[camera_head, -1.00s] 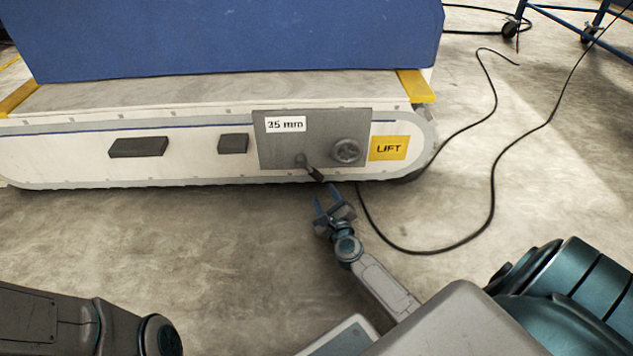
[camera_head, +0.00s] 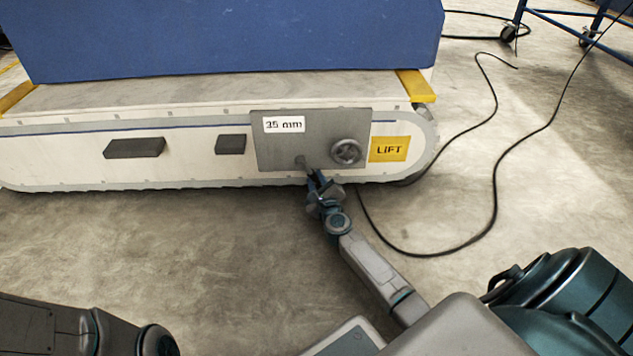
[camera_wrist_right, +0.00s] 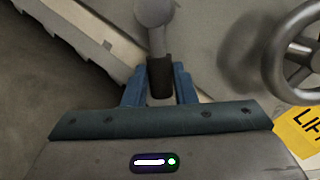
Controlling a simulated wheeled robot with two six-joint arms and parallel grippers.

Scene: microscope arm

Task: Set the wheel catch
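A short lever (camera_wrist_right: 155,40) with a grey round-ended shank and a dark grip (camera_wrist_right: 160,78) sticks out from the lower part of the grey panel (camera_head: 272,148). In the head view its pivot (camera_head: 300,161) shows and my gripper hides most of the grip. My right gripper (camera_head: 314,179) is at the lever; in the right wrist view its two blue fingers (camera_wrist_right: 160,85) press close on both sides of the grip, shut on it. A handwheel (camera_head: 346,151) sits to the right on the same panel. Only part of my left arm shows at lower left; its gripper is out of view.
The panel is on the white side of a long base under a blue block (camera_head: 230,35). It bears a "35 mm" label (camera_head: 284,124), and a yellow LIFT sign (camera_head: 389,149) is beside it. Black cable (camera_head: 440,251) lies on the floor at right.

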